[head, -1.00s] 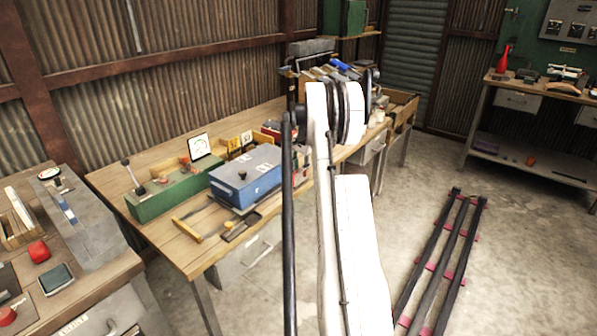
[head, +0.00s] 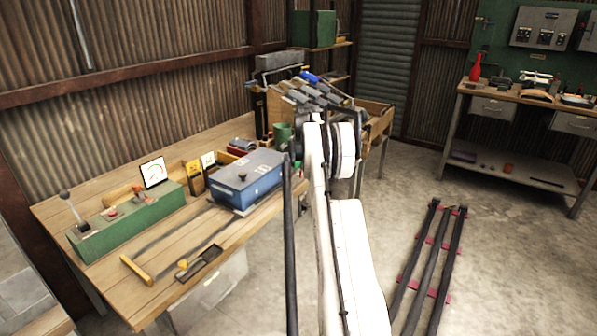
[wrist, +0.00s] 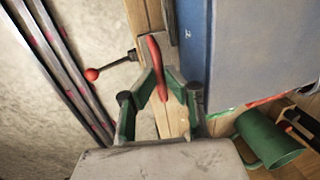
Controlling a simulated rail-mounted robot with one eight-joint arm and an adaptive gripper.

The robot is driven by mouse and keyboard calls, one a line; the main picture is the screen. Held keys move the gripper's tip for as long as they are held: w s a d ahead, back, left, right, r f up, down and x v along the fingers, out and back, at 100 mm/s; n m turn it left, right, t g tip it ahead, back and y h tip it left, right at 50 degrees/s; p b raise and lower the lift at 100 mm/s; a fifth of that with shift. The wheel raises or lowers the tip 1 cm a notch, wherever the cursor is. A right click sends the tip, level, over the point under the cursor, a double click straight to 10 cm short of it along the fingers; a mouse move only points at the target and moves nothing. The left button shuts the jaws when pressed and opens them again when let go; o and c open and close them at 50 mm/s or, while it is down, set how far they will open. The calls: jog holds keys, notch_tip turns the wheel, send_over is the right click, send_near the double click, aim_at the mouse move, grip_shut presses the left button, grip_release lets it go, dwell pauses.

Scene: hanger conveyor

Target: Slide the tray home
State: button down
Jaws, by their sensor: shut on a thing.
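In the wrist view, my gripper (wrist: 160,80) has its green fingers closed in around a red handle (wrist: 157,62). The handle stands by a grey metal bracket beside a blue box (wrist: 260,45). A lever with a red ball knob (wrist: 92,73) sticks out left of the bracket. In the head view, the blue box (head: 248,178) sits on the wooden bench (head: 165,240), and my arm hides the gripper. A small dark tray (head: 205,260) with a yellow piece lies near the bench's front edge. I cannot tell which part is the task's tray.
A green control box (head: 130,220) with a lever and a dial stands on the bench's left. A green mug (wrist: 268,138) is close to the gripper's right. Dark rails (head: 430,260) lie on the floor at right. Open floor lies between bench and rails.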

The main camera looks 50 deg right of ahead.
jog(key=shift+d+r, duration=0.1)
jog(key=shift+d, duration=0.1)
jog(key=c, duration=1.8)
grip_release()
jog(key=shift+d, duration=0.1)
jog(key=r, duration=0.4)
jog(key=s+r, duration=0.1)
jog(key=r, duration=0.2)
jog(key=s+r, duration=0.1)
jog(key=r, duration=0.3)
jog(key=shift+s+r, duration=0.2)
jog(key=shift+r, duration=0.15)
